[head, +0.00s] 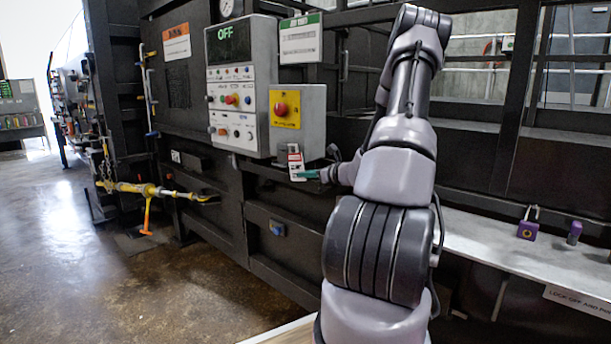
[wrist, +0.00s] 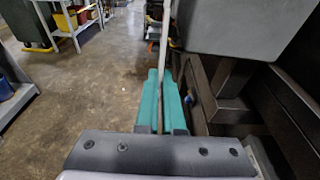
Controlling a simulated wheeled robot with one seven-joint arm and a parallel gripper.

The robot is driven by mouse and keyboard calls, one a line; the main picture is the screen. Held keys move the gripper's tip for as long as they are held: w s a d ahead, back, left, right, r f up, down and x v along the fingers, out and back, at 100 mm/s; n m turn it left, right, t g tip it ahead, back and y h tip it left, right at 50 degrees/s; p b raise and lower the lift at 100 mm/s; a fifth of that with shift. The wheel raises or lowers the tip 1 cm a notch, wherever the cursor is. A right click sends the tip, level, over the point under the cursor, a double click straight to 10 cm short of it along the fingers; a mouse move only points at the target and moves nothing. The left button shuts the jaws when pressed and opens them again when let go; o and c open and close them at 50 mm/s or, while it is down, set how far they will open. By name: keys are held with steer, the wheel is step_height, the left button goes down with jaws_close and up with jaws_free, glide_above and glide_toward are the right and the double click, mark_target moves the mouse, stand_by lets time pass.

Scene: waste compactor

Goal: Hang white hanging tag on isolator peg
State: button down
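My gripper (head: 306,174) has green fingers at the tag's lower right side. In the wrist view the tag (wrist: 164,45) shows edge-on as a thin pale strip between the green fingers (wrist: 160,100), which are closed on it. The underside of the grey box (wrist: 235,22) is to the right of the tag there. I cannot make out the isolator peg in either view.
The control panel (head: 235,88) with an OFF display is left of the isolator box. A purple padlock (head: 528,226) stands on the metal shelf (head: 490,243) at right. A yellow bar (head: 150,190) juts out at left. The floor at left (head: 90,270) is clear.

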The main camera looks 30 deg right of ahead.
steer(key=c, duration=1)
jaws_free()
steer(key=shift+o, duration=0.2)
